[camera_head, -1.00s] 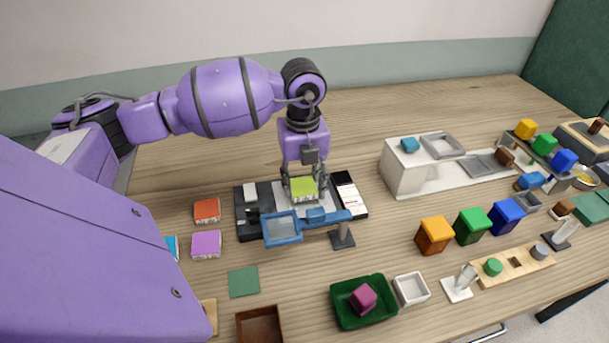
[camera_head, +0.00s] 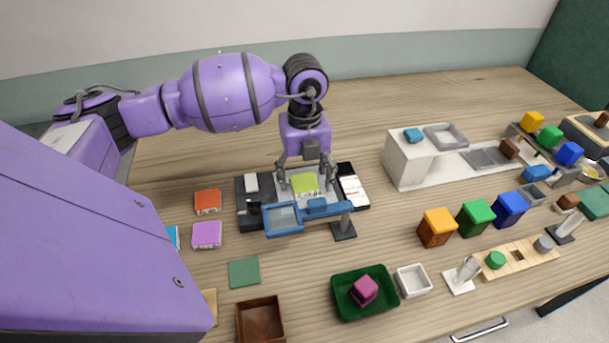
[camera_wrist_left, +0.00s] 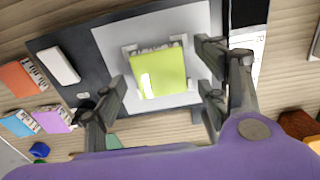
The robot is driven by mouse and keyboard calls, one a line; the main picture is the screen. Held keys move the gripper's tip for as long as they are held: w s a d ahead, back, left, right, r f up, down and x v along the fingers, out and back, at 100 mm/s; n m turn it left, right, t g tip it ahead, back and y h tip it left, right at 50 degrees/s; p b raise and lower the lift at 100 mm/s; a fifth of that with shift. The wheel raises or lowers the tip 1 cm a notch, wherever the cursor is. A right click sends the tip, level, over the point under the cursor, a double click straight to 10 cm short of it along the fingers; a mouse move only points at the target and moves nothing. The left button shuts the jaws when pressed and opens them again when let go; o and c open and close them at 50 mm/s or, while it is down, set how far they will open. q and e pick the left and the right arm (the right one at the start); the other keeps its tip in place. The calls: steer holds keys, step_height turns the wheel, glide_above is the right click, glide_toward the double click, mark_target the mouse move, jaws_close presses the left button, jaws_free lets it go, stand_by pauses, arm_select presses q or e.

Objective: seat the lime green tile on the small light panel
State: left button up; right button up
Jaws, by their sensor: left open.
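The lime green tile (camera_head: 304,183) lies on the small light panel (camera_head: 322,189), a pale plate on a dark base. In the left wrist view the tile (camera_wrist_left: 158,72) sits near the middle of the panel (camera_wrist_left: 118,42), among small pale corner or edge pieces. Whether it lies fully flat cannot be told. My left gripper (camera_head: 306,184) is open over the tile, with its fingers apart on either side. The fingers also show in the left wrist view (camera_wrist_left: 160,95), clear of the tile. My right gripper is not in view.
A blue framed magnifier (camera_head: 284,219) on a stand (camera_head: 343,230) is just in front of the panel. Orange (camera_head: 207,201) and purple (camera_head: 206,235) tiles lie to the left. A white block (camera_head: 405,160) stands to the right. The table behind is clear.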

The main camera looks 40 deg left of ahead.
arm_select(q)
step_height(320, 180, up, 12)
stand_by(0.5)
